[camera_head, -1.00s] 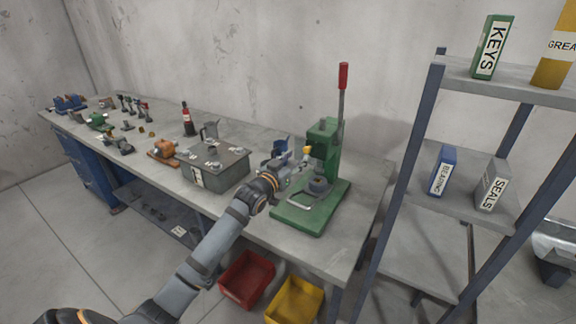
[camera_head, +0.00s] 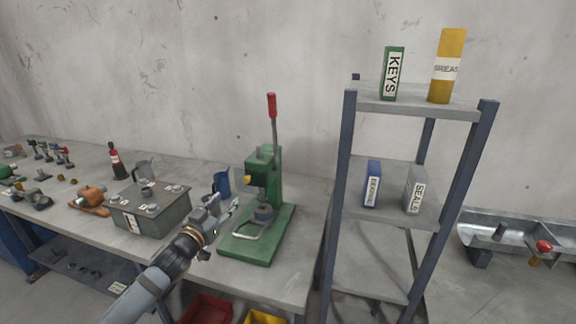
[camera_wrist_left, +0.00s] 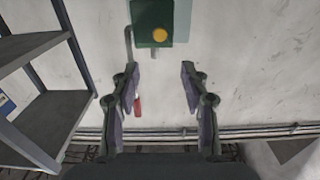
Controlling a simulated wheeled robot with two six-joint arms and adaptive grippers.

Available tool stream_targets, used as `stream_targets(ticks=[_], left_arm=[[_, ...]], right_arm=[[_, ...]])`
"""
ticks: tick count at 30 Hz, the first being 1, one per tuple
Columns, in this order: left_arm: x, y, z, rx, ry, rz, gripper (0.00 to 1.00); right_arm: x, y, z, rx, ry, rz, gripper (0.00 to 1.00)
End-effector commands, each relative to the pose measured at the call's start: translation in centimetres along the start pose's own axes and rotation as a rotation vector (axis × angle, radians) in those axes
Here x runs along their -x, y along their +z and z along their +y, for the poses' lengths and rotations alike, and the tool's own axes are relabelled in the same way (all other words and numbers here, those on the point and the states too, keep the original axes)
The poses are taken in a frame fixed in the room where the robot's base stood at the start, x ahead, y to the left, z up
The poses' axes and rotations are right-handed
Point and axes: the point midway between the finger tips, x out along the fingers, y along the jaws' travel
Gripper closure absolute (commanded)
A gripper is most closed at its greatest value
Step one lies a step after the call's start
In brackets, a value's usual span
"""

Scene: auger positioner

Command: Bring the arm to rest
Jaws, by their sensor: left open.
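My left gripper (camera_head: 222,212) is over the workbench, just left of the green press (camera_head: 262,165). Its fingers are apart with nothing between them. In the left wrist view the open fingers (camera_wrist_left: 158,78) frame bare wall, and part of the green press (camera_wrist_left: 153,22) with a yellow knob shows beyond them. The press's red-tipped lever (camera_head: 272,105) stands upright in the head view. My left arm reaches in from the bottom left. My right gripper is in neither view.
A grey box (camera_head: 150,213) and a blue mug (camera_head: 222,183) stand on the bench near my gripper. A shelf rack (camera_head: 343,200) with labelled boxes stands right of the bench. A metal trough (camera_head: 515,240) is farther right. Red (camera_head: 207,308) and yellow bins sit below the bench.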

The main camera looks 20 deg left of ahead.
Motion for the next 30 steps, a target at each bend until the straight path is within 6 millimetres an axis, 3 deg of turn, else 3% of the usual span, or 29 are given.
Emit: stream_targets(ticks=[2, 5, 9, 12, 18, 26, 30], left_arm=[[0.3, 0.9, 0.2, 0.001, -0.012, -0.025, 0.55], [2.1, 5.1, 1.1, -0.004, -0.062, -0.146, 0.55], [8.4, 13.6, 3.4, -0.037, -0.140, -0.465, 0.55], [13.0, 17.7, 4.9, -0.062, -0.153, -0.666, 0.55], [21.0, 22.0, 7.4, -0.092, -0.121, -0.967, 0.55], [30.0, 24.4, 10.4, -0.100, -0.027, -1.274, 0.55], [28.5, 29.7, 9.6, -0.102, -0.037, -1.286, 0.55]], right_arm=[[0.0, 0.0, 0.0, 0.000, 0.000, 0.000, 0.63], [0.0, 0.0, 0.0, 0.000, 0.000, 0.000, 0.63], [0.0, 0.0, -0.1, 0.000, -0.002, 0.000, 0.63], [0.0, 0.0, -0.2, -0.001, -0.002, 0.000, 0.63], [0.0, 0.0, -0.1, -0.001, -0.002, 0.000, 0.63], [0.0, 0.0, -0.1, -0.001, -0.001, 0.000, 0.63], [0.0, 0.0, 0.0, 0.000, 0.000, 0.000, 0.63]])
